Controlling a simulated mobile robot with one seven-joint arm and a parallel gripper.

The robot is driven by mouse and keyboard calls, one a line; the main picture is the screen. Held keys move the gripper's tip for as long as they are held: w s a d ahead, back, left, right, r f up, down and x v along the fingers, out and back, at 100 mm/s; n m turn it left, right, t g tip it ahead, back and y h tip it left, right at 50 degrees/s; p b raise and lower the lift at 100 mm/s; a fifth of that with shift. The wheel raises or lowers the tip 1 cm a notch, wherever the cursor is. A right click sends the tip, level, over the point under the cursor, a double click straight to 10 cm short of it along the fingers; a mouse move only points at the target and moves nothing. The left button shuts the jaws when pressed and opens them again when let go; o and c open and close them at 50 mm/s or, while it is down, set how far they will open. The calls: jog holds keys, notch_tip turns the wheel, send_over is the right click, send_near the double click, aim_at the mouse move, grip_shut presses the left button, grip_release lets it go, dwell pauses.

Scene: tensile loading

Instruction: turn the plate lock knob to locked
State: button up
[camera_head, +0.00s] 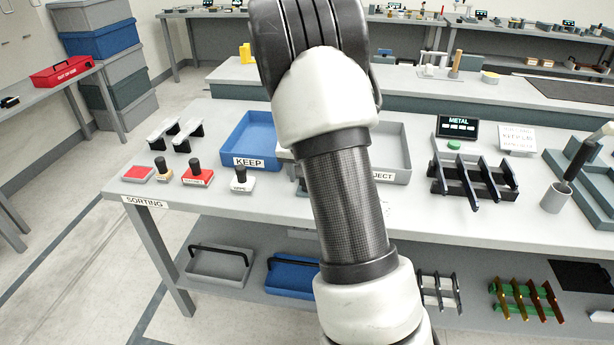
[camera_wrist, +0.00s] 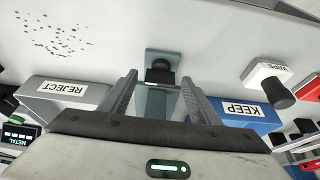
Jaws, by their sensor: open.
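A dark knob (camera_wrist: 160,73), which looks to be the plate lock knob, sits on a small grey-green block (camera_wrist: 162,58) in the wrist view. My gripper (camera_wrist: 159,78) is open, with one finger to each side of the knob in the picture. Gaps show between the knob and both fingers, and I see no contact. I cannot tell how far the fingertips are from it in depth, nor whether the knob is at locked. In the head view my arm hides the gripper and the knob.
The sorting bench (camera_head: 420,212) holds the blue KEEP tray (camera_head: 253,163) and the grey REJECT tray (camera_head: 398,178), to either side of my arm. A white block with a black knob (camera_head: 240,175) stands left. A dark rack (camera_head: 468,185) and METAL display (camera_head: 457,128) stand right.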

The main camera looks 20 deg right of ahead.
jog(key=p+v, duration=0.2)
jog(key=v, duration=1.5)
jog(key=shift+r, duration=0.2)
jog(key=shift+s, duration=0.15)
jog(key=s+a+r+n+y+p, duration=0.1)
jog(key=s+a+r+n+p, duration=0.1)
jog(key=s+r, duration=0.4)
jog(key=s+a+r+n+t+p, duration=0.1)
jog(key=s+a+r+p, duration=0.4)
jog(key=s, duration=0.6)
jog(key=s+a+r+n+t+y+p, duration=0.1)
jog(key=s+a+r+n+p, duration=0.3)
jog(key=s, duration=0.5)
notch_tip(320, 180, up, 3)
jog(key=shift+a+f+y, duration=0.15)
jog(key=shift+a+y, duration=0.15)
jog(key=shift+a, duration=0.75)
